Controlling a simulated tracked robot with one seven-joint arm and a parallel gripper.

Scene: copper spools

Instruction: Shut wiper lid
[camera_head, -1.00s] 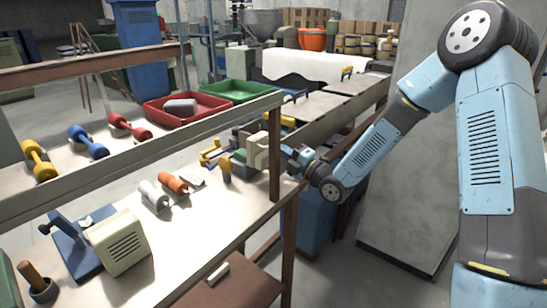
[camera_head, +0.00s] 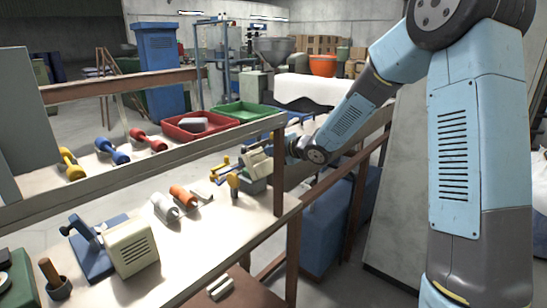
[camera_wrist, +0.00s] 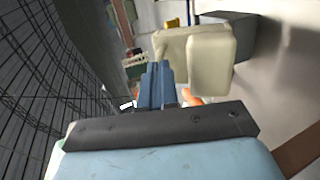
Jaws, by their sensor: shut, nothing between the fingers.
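The wiper appears to be the small unit at the far end of the bench, with a grey-green base (camera_head: 254,185) and a cream block-shaped lid (camera_head: 258,163). The lid looks tilted over the base, not lying flat on it. In the wrist view the cream lid (camera_wrist: 208,62) is close ahead, beside a grey box-like base (camera_wrist: 238,32). My gripper (camera_wrist: 158,68) is shut and empty, with its blue fingers at the lid's left edge. I cannot tell whether they touch.
A brown rack post (camera_head: 279,170) stands just in front of my wrist. Orange (camera_head: 183,195) and silver (camera_head: 164,208) spools lie nearer on the bench. A cream machine (camera_head: 132,245) stands at the front left. Red (camera_head: 199,125) and green (camera_head: 247,113) trays lie behind.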

